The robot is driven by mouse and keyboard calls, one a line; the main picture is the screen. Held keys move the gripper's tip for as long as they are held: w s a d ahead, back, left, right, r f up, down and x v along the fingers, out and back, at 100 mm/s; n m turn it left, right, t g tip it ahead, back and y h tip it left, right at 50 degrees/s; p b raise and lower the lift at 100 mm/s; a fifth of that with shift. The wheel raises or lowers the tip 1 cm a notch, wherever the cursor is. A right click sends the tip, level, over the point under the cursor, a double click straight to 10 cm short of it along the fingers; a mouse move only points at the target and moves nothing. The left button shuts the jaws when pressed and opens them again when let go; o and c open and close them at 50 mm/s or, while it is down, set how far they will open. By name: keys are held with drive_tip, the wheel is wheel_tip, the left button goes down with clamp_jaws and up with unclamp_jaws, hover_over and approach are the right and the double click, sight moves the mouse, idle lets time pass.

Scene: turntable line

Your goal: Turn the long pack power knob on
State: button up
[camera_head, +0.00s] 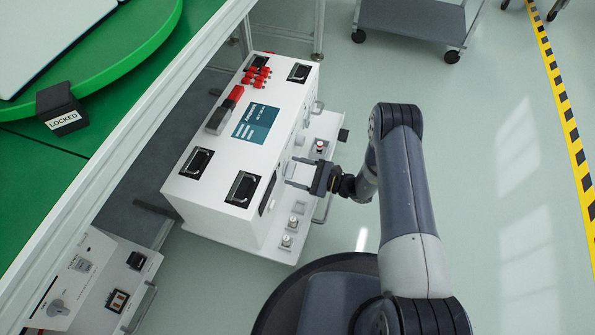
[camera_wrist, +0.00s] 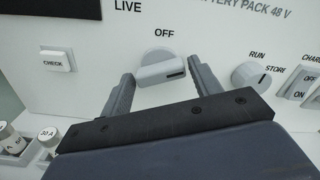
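The long white pack (camera_head: 215,165) stands beside the green-topped table, with a blue display on its top. In the wrist view its front panel (camera_wrist: 95,35) reads "BATTERY PACK 48 V". A grey knob (camera_wrist: 158,65) there sits below the labels LIVE and OFF; its bar lies nearly level, with a dark mark near its right end. My gripper (camera_head: 287,172) is at the pack's front side, pointing at it. In the wrist view my gripper (camera_wrist: 162,72) is open, with one finger on each side of the knob. I cannot tell whether the fingers touch it.
A smaller RUN/STORE knob (camera_wrist: 251,75) and a charge switch (camera_wrist: 301,84) are to the right, a CHECK button (camera_wrist: 58,61) to the left. Fuses (camera_wrist: 12,138) stand on a low ledge. A LOCKED block (camera_head: 61,109) sits by the green turntable (camera_head: 125,65).

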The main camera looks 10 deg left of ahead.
drive_tip(key=c, duration=0.7)
drive_tip(key=shift+o, duration=0.2)
drive_tip(key=shift+m+b, duration=1.45)
drive_tip(key=shift+m, duration=1.05)
drive_tip(key=o, duration=1)
drive_tip(key=d+p, duration=0.1)
drive_tip(key=d, duration=0.2)
drive_tip(key=d+p, duration=0.1)
drive_tip(key=d, duration=0.3)
drive_tip(key=d+p, duration=0.1)
drive_tip(key=d, duration=0.2)
drive_tip(key=shift+s+d, duration=0.4)
